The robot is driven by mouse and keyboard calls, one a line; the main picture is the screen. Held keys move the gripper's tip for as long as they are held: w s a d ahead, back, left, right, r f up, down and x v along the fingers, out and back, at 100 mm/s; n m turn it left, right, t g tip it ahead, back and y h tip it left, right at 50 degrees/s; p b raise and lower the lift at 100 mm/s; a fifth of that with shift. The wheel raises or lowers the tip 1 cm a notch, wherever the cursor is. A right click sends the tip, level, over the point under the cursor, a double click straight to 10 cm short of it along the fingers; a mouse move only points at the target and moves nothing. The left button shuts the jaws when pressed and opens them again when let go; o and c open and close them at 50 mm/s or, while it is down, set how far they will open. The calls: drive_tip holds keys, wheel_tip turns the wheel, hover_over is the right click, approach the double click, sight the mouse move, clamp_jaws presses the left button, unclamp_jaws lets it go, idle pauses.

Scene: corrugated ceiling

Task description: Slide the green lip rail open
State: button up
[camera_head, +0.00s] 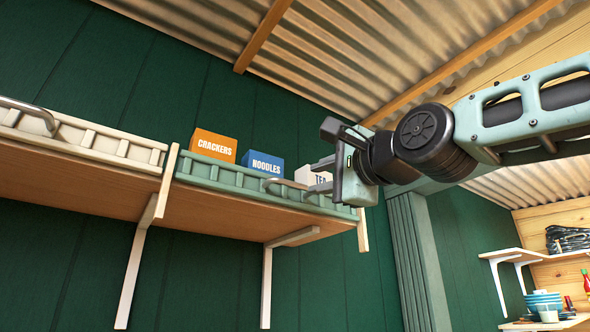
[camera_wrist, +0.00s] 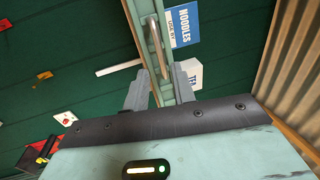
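The green lip rail (camera_head: 235,183) runs along the front edge of the high wooden shelf, before the boxes. A bent metal handle (camera_head: 285,187) stands out from its face; the handle also shows in the wrist view (camera_wrist: 160,45). My gripper (camera_head: 333,165) is at the rail's right part, near the handle's right end. In the wrist view, its two grey fingers (camera_wrist: 161,72) stand apart, with the handle's near end and the rail (camera_wrist: 135,18) reaching in between them. I cannot tell whether a finger touches the handle.
Behind the rail stand an orange CRACKERS box (camera_head: 213,145), a blue NOODLES box (camera_head: 263,163) and a white TEA box (camera_head: 313,175). A cream rail (camera_head: 85,138) with its own handle is at the left, past a shelf divider (camera_head: 167,182). A post (camera_head: 410,250) stands to the right.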

sight(296, 184)
drive_tip(key=p+x, duration=0.4)
drive_tip(key=x, duration=0.4)
drive_tip(key=shift+w+a+r, duration=0.1)
drive_tip(key=shift+w+a, duration=0.05)
drive_tip(key=shift+w, duration=0.1)
